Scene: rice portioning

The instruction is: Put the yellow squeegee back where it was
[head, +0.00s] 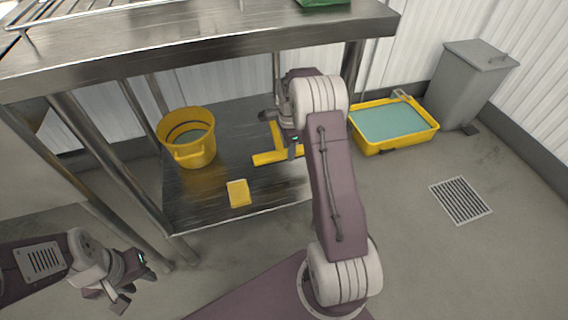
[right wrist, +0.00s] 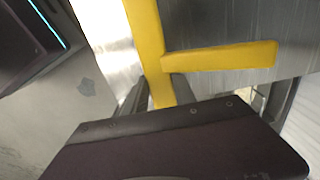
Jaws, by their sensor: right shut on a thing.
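The yellow squeegee (head: 264,159) is at the undershelf of the steel table in the head view, partly hidden behind my right arm. In the right wrist view the squeegee (right wrist: 218,56) shows as a yellow T-shape, with one part between the fingers. My right gripper (right wrist: 160,90) is shut on it. In the head view my right gripper (head: 293,147) is over the shelf, partly covered by the arm. I cannot tell whether the squeegee touches the shelf. My left gripper (head: 107,297) is empty at the lower left, with its fingers apart, above the floor.
A yellow bucket (head: 196,154) and a yellow sponge-like block (head: 238,193) are on the undershelf (head: 205,208). Table legs and the tabletop (head: 200,45) surround that space. A yellow tub (head: 372,150) of greenish liquid and a grey bin (head: 466,85) stand right. Floor near the drain (head: 460,200) is clear.

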